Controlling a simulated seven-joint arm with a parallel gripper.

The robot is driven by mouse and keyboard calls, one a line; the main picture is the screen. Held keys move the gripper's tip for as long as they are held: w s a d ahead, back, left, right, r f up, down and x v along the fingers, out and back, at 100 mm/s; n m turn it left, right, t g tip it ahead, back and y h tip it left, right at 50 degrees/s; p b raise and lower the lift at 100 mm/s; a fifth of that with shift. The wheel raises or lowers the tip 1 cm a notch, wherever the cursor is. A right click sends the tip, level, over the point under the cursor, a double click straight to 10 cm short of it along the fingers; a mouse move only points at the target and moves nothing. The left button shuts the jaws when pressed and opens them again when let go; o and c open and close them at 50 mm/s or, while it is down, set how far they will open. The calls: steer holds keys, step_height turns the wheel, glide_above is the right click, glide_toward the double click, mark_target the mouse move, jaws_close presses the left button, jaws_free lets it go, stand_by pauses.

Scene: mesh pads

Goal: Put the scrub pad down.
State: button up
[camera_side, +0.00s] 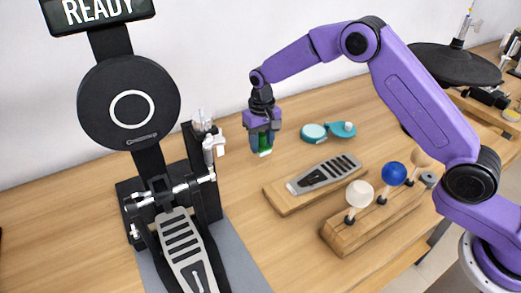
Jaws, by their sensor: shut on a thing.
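The scrub pad (265,151) shows as a small green piece with a pale lower edge. My gripper (262,140) points down and is shut on it. The fingers hide much of the pad. In the side view the pad appears above the wooden table, behind and left of the small pedal board; I cannot tell how large the gap below it is, or whether it touches the table.
Left stands a black round pad (128,103) on a post with a foot pedal (188,255). Right of my gripper are a teal round item (313,133), a small pedal board (283,203) and a wooden rack (372,234) with several balls. Bare table lies between.

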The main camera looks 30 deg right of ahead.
mark_target(260, 150)
steer(key=shift+w+f, duration=0.1)
steer(key=shift+f, duration=0.15)
steer(key=shift+w+a+f, duration=0.1)
steer(key=shift+f, duration=1.5)
steer(key=shift+f, duration=0.2)
steer(key=o, duration=1.2)
steer(key=shift+r, duration=0.15)
step_height(260, 150, up, 11)
steer(key=shift+r, duration=0.6)
